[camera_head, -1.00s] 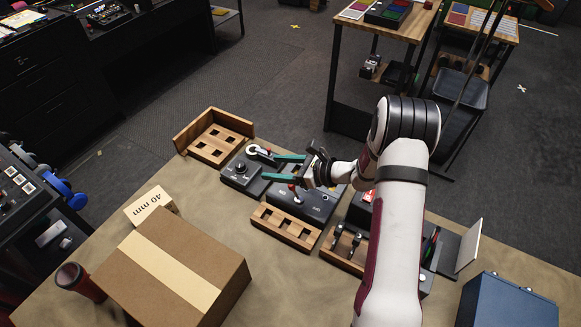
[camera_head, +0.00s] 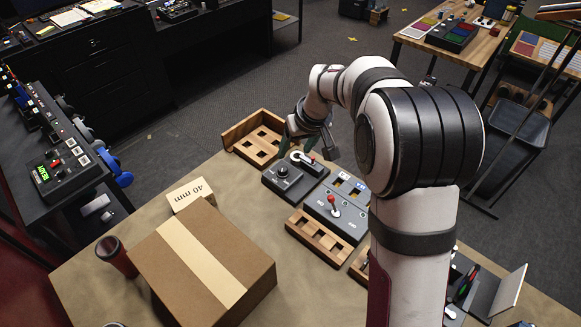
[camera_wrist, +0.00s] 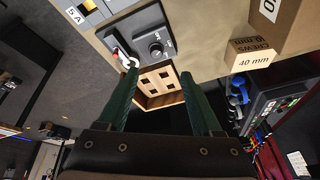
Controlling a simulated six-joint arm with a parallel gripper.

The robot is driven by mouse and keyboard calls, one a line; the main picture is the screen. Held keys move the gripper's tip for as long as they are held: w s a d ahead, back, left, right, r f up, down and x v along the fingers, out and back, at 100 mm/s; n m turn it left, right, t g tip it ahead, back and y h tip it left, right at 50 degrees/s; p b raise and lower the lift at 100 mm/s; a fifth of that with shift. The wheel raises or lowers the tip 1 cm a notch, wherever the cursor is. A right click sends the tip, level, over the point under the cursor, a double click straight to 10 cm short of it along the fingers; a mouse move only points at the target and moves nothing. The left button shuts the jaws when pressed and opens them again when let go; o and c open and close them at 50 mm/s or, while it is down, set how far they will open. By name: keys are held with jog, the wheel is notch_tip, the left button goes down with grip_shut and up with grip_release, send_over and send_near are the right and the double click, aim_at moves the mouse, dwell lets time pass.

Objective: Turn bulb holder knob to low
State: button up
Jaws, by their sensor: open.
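A black control box holds a round black knob (camera_head: 283,171); the knob also shows in the wrist view (camera_wrist: 156,49). I cannot read its setting. Beside the knob on the box is a dark lever with a pale round end and a red part (camera_head: 301,157), seen in the wrist view too (camera_wrist: 122,56). I cannot make out a bulb.
A wooden tray with square holes (camera_head: 249,140) stands behind the box. A red-lever panel (camera_head: 336,222) and a wooden slotted block (camera_head: 318,238) are to the right.

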aim_at(283, 169)
jog(key=shift+n, duration=0.7)
jog(key=x, duration=0.5)
jog(key=w+x, duration=0.1)
jog(key=x, duration=0.9)
jog(key=shift+w+r, duration=0.3)
jog(key=shift+w, duration=0.05)
jog(key=shift+c, duration=0.3)
grip_shut()
